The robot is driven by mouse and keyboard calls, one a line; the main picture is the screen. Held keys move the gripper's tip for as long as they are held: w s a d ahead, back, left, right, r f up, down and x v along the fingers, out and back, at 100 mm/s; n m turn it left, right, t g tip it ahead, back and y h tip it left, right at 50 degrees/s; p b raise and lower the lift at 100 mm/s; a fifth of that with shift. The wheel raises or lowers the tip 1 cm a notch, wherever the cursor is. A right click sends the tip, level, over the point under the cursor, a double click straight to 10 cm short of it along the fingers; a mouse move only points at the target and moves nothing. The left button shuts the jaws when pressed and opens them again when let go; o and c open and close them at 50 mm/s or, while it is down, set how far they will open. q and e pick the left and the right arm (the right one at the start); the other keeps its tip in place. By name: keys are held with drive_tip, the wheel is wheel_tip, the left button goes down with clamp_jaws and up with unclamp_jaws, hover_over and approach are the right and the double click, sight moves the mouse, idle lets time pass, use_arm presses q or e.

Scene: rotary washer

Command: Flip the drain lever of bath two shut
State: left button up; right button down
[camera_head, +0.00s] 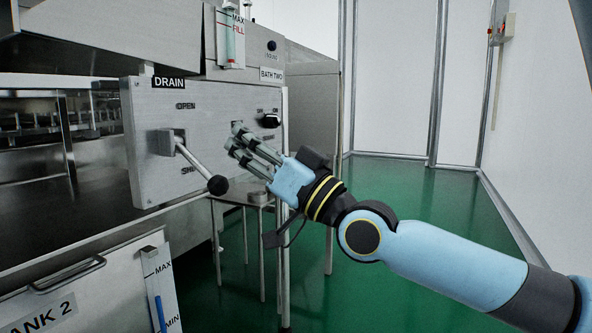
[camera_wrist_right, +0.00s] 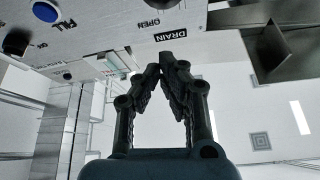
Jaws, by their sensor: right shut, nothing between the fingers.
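The drain lever (camera_head: 200,165) is a metal rod with a black ball knob (camera_head: 218,185). It sticks out from a bracket on the grey DRAIN panel (camera_head: 155,105) and slants down to the right in the head view. OPEN is printed above it, and a partly covered SHUT label lies below. My left gripper is not in view.
A black rotary knob (camera_head: 271,120) sits on the panel beyond my right gripper. A MAX/FILL gauge (camera_head: 230,40) is above the panel. A tank 2 front with a handle (camera_head: 60,276) and a level gauge (camera_head: 161,290) is below. Green floor (camera_head: 420,200) lies open to the right.

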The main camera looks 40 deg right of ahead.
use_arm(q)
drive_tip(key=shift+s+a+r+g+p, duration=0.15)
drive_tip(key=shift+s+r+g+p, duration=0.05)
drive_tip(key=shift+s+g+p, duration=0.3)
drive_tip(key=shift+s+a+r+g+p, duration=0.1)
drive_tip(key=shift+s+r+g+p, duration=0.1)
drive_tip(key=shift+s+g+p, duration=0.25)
use_arm(e)
drive_tip(key=f+v, duration=0.1)
drive_tip(key=v, duration=0.8)
drive_tip(key=shift+f, duration=0.15)
